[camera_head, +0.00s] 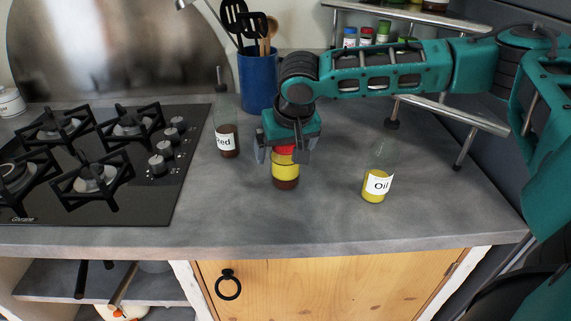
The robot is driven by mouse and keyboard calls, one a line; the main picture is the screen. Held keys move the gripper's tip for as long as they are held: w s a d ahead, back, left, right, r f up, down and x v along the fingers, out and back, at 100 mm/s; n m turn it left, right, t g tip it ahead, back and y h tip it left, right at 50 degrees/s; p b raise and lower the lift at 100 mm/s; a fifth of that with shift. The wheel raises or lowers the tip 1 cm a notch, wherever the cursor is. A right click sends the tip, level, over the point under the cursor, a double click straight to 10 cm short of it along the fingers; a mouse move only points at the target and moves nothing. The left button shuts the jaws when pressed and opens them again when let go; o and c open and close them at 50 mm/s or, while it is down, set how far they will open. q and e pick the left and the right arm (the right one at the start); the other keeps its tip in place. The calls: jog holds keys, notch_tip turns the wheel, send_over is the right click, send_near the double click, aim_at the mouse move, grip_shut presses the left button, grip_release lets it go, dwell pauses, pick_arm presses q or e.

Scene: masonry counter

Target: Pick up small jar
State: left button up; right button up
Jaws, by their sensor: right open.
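The small jar (286,173) stands upright on the grey counter. It has a red lid, a yellow band and dark contents near its base. My right gripper (281,158) comes down from above with its fingers open around the jar's upper part. The jar's lid is partly hidden by the gripper. I cannot tell whether the fingers touch the jar. My left gripper is not in view.
A blue utensil holder (258,82) is behind. A gas hob (100,160) is at left. A metal rack (455,115) stands back right. The front counter is clear.

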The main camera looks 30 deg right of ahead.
jog(key=shift+r, duration=0.1)
jog(key=c, duration=1.4)
